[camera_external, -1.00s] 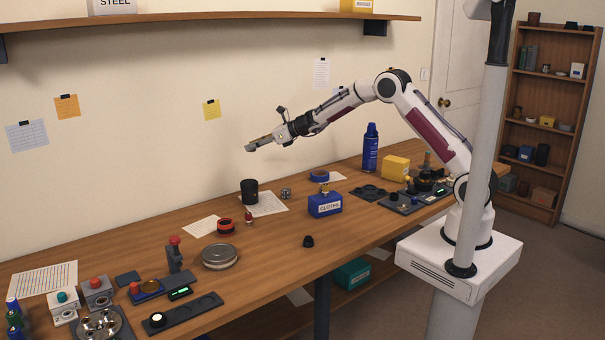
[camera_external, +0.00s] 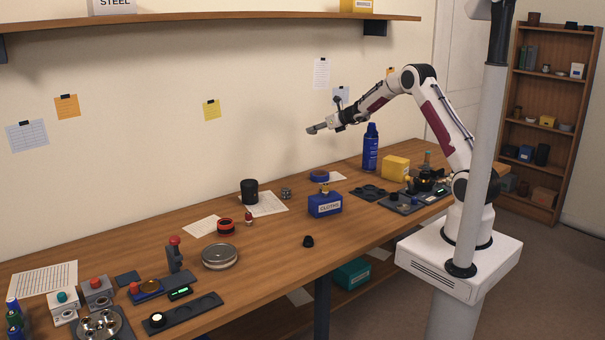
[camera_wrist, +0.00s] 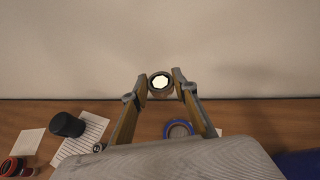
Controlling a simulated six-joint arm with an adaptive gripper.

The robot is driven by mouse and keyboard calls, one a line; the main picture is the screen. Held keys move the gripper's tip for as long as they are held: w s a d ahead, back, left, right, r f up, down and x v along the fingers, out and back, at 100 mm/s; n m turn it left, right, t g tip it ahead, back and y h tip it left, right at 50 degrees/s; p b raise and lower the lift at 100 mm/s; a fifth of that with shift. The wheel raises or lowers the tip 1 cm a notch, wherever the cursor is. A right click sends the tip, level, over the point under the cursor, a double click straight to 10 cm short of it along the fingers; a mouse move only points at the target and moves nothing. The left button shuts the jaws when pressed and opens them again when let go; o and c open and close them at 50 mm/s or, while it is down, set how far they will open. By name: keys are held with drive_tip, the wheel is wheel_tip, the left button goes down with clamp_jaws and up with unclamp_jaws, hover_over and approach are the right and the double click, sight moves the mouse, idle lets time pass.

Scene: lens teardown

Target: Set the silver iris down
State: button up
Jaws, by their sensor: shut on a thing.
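My gripper (camera_external: 312,130) is raised high above the bench, in front of the wall. In the wrist view its two fingers are closed on the silver iris (camera_wrist: 160,92), a small round ring with a bright pale opening in its middle. The iris sits between the fingertips, well clear of the bench top. In the external view the iris is too small to tell from the fingertips.
Below on the wooden bench (camera_external: 270,245) are a black cylinder (camera_external: 249,191) on paper, a blue ring (camera_external: 319,176), a blue cloths box (camera_external: 325,205) and a tall blue can (camera_external: 370,148). A round metal dish (camera_external: 220,256) lies further left. Bare wood shows along the front.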

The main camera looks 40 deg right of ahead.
drive_tip(key=s+d+m+h, duration=0.2)
drive_tip(key=s+d, duration=0.1)
drive_tip(key=d, duration=1.1)
hover_over(341, 174)
wheel_tip(341, 174, down, 11)
drive_tip(key=shift+w+d+f, duration=0.2)
drive_tip(key=shift+d, duration=0.05)
drive_tip(key=shift+f, duration=3.15)
drive_tip(key=shift+f, duration=1.85)
drive_tip(key=shift+f, duration=0.1)
